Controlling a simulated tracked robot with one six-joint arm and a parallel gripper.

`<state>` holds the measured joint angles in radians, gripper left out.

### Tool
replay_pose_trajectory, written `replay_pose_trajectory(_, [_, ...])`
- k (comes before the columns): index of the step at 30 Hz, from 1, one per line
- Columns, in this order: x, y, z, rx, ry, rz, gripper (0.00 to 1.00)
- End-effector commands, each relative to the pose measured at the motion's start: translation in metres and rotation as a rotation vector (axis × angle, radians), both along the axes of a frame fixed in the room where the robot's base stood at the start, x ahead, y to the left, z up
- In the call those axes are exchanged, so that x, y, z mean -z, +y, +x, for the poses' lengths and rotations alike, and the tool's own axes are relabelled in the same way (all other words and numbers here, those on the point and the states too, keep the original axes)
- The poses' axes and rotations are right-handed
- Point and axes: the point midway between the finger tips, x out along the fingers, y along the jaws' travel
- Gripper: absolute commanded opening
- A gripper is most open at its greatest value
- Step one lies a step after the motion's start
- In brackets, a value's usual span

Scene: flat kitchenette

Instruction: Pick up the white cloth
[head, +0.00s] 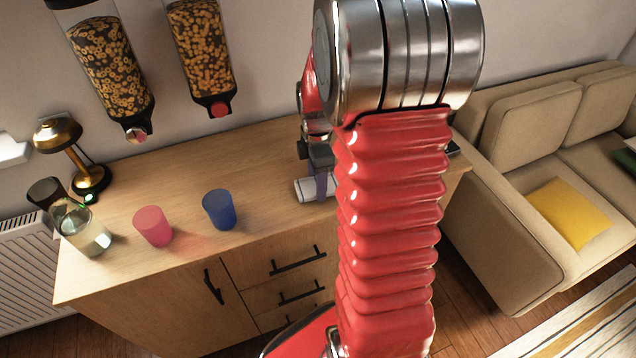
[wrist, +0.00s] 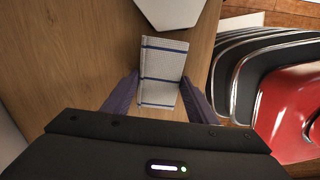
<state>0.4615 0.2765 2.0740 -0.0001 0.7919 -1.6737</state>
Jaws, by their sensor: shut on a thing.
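The white cloth (wrist: 163,62) is a folded rectangle with thin dark blue stripes. In the wrist view it lies between the two purple fingers of my gripper (wrist: 160,92), which is shut on its near part. In the head view the cloth (head: 305,190) shows at the counter's right part, under my gripper (head: 320,184). My red arm hides what lies just right of it. I cannot tell whether the cloth touches the counter or is slightly above it.
Two cereal dispensers (head: 105,70) hang above. A beige sofa (head: 500,215) stands right. A white object (wrist: 170,10) lies beyond the cloth.

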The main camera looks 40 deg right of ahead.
Motion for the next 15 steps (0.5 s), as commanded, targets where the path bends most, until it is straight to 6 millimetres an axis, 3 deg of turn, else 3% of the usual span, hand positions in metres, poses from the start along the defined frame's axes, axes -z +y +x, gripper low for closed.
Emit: replay_pose_trajectory(15, [-0.081, 0.0, 0.001, 0.0, -0.003, -0.001, 0.31])
